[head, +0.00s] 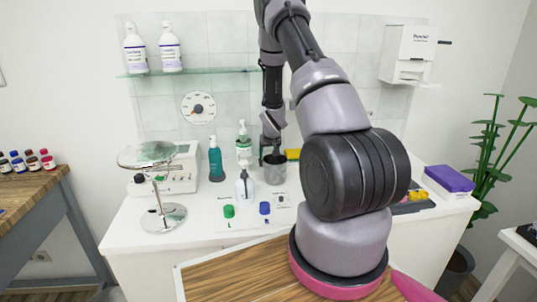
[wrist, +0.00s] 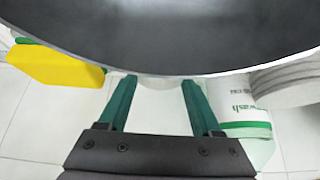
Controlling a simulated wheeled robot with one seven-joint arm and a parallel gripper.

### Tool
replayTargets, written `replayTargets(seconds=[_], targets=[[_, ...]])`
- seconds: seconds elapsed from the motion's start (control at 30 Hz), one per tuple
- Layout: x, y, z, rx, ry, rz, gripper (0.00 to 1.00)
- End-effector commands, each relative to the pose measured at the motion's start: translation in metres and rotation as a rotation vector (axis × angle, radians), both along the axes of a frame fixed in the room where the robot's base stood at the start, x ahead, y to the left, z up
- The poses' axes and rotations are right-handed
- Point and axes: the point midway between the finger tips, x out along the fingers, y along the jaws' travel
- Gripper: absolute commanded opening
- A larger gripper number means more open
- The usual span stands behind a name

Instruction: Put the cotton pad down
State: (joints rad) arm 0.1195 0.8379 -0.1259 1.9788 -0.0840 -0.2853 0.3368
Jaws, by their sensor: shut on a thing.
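My gripper (head: 270,128) points down at the back of the white counter, by a grey metal cup (head: 275,174). In the wrist view, its two green fingers (wrist: 157,90) stand a little apart, with their tips partly hidden by a dark round rim, apparently the cup (wrist: 160,35). A pale sliver between the tips appears to be the cotton pad (wrist: 157,82); most of it is hidden, and I cannot tell whether it touches anything below. In the head view the pad cannot be made out.
A yellow block (head: 292,154) lies right of the cup. A white and green pump bottle (head: 243,148) and a teal bottle (head: 215,162) stand left. A small bottle (head: 245,187) stands in front. A round stand mirror (head: 163,217) is farther left. A glass shelf (head: 190,71) hangs above.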

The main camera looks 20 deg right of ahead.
Motion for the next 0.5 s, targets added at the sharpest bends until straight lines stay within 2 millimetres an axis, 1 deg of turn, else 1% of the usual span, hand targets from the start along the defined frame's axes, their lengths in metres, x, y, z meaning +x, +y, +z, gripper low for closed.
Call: replayTargets(seconds=[0.17, 0.2, 0.23, 0.27, 0.5], targets=[[-0.0005, -0.0001, -0.0063, 0.001, 0.002, 0.0, 0.21], [-0.0002, -0.0001, -0.0055, 0.0, 0.001, 0.0, 0.81], [-0.0003, -0.0001, -0.0054, 0.0, 0.001, 0.0, 0.93], [-0.0003, -0.0001, -0.0054, 0.0, 0.001, 0.0, 0.96], [-0.0003, -0.0001, -0.0052, 0.0, 0.001, 0.0, 0.96]])
